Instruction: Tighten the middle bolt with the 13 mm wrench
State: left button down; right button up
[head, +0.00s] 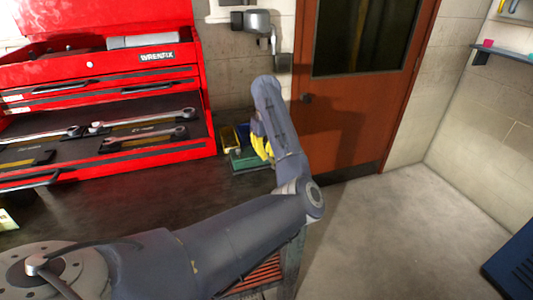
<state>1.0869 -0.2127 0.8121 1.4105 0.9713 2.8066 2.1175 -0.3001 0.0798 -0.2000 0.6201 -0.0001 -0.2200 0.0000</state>
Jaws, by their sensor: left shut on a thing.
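My left arm (225,232) comes in from the lower left, bends at the elbow and reaches up and away. Its gripper is hard to make out beyond the forearm; I see neither its fingertips nor anything between them clearly. Several combination wrenches show in the open drawer (90,172) of the red tool chest: one at the left (42,136), one at the back right (145,118) and one in front of it (150,140). Their size labels are too small to read. No motor or bolt can be made out. My right gripper is out of the picture.
The red tool chest (150,75) stands on a dark bench (130,195). Behind are a brown door (345,130) and a block wall.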

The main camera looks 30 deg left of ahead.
pick_arm(q)
jog(key=shift+s, duration=0.1)
jog(key=shift+s+a+m, duration=0.3)
jog(key=shift+s+m, duration=0.1)
jog(key=shift+m, duration=0.5)
jog(key=shift+s+a, duration=0.1)
jog(key=shift+s+a+m, duration=0.35)
jog(key=shift+s+m, duration=0.05)
jog(key=shift+m, duration=0.6)
jog(key=shift+a, duration=0.1)
jog(key=shift+s+a+m, duration=0.35)
jog(key=shift+a+m, duration=0.05)
jog(key=shift+m, duration=0.5)
jog(key=shift+d, duration=0.1)
jog(key=shift+w+d+n, duration=0.1)
jog(key=shift+n, duration=0.3)
